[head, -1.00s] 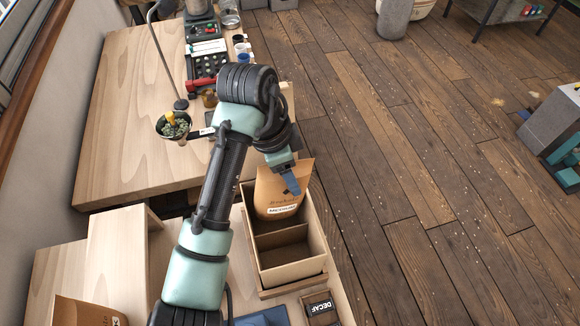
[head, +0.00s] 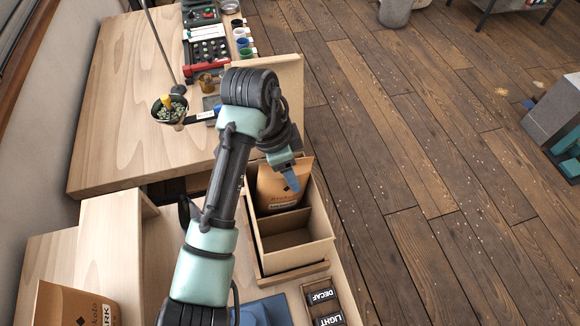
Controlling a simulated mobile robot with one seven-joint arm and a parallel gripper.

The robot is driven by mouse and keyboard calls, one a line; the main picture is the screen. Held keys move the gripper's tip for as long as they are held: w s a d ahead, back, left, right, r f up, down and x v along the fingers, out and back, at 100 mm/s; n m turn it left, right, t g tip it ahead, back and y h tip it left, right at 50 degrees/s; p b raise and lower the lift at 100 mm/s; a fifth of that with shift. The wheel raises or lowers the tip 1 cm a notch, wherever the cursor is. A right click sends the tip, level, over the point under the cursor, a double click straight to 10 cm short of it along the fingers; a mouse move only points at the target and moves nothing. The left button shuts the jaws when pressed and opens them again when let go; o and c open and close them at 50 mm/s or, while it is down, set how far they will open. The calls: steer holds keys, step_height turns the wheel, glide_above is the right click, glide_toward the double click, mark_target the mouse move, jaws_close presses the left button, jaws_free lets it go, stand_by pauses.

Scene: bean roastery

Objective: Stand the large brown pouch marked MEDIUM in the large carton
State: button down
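The large brown pouch (head: 277,193) stands upright in the far compartment of the large carton (head: 318,247). Its MEDIUM label is partly hidden by the carton's divider. My gripper (head: 291,180) is at the pouch's upper part, over the carton, with one blue finger showing in front of the pouch. The other finger is hidden, so I cannot tell whether the gripper holds the pouch. The carton's near compartment is empty.
Another brown pouch (head: 70,308), its label ending in ARK, stands at the lower left. A tray with DECAF and LIGHT packs (head: 323,299) lies near the carton. Open floor lies to the right.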

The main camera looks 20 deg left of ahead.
jaws_free()
steer(key=shift+r, duration=0.15)
stand_by(0.4)
steer(key=p+v, duration=0.4)
steer(key=d+p+v, duration=0.1)
steer(key=p+v, duration=0.1)
steer(key=shift+w+r, duration=0.35)
steer(key=shift+r, duration=0.1)
stand_by(0.4)
